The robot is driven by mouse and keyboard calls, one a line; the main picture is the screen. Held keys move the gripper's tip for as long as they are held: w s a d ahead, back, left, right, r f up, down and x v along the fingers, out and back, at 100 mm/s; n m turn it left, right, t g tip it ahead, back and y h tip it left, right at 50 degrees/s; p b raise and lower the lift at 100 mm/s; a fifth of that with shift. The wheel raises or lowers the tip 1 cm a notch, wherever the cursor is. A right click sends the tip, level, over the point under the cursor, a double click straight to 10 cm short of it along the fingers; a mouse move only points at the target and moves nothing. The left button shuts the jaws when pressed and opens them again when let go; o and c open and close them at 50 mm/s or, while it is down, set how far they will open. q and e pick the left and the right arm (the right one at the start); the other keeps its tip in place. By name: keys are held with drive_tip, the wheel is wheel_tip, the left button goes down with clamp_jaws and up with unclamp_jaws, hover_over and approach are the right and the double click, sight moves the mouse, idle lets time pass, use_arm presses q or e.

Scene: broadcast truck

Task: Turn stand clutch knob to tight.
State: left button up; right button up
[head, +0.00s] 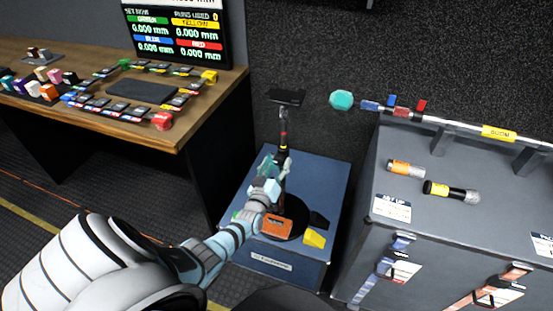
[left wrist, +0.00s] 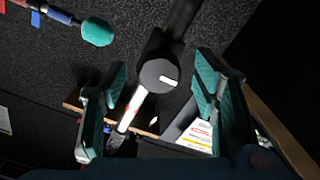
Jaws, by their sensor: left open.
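The stand's clutch knob (left wrist: 158,76) is a round black disc with a short white mark on its face, in the middle of the left wrist view. The stand (head: 283,128) rises from a dark round base on a blue plinth (head: 325,180) in the head view, with red and yellow bands on its pole. My left gripper (head: 275,164) is at the stand's pole. In the left wrist view its teal-padded fingers (left wrist: 162,70) are open, one on each side of the knob, with gaps showing. The knob is hidden by the gripper in the head view. My right gripper is not in view.
An orange box (head: 276,225) and a yellow block (head: 314,239) are on the plinth near the base. A grey case (head: 450,215) with microphones and a teal-tipped boom pole stands to the right. A wooden desk (head: 185,130) with a screen is at left.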

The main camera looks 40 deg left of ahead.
use_arm(q)
drive_tip(key=v, duration=1.2)
drive_tip(key=s+d+f+m+g+h, duration=0.25)
drive_tip(key=s+f, duration=0.25)
drive_tip(key=f, duration=0.3)
drive_tip(key=s+d+f+m+g+h, duration=0.1)
drive_tip(key=s+f+m+g, duration=0.1)
drive_tip(key=s+f+g, duration=0.45)
drive_tip(key=s+d+f+m+h, duration=0.1)
drive_tip(key=s+d+f+m, duration=0.15)
drive_tip(key=f, duration=0.75)
drive_tip(key=s+d+f+m+g, duration=0.1)
drive_tip(key=s+f+g, duration=0.1)
drive_tip(key=s, duration=0.5)
drive_tip(key=s+d+f+g, duration=0.2)
drive_tip(key=s+f, duration=0.2)
drive_tip(key=s, duration=0.4)
drive_tip(key=s+d+f+m+g, duration=0.1)
drive_tip(key=s+f+g, duration=0.1)
drive_tip(key=s, duration=0.6)
drive_tip(key=shift+d+f+m+g, duration=0.3)
drive_tip(key=shift+f+g, duration=0.1)
drive_tip(key=shift+f, duration=0.05)
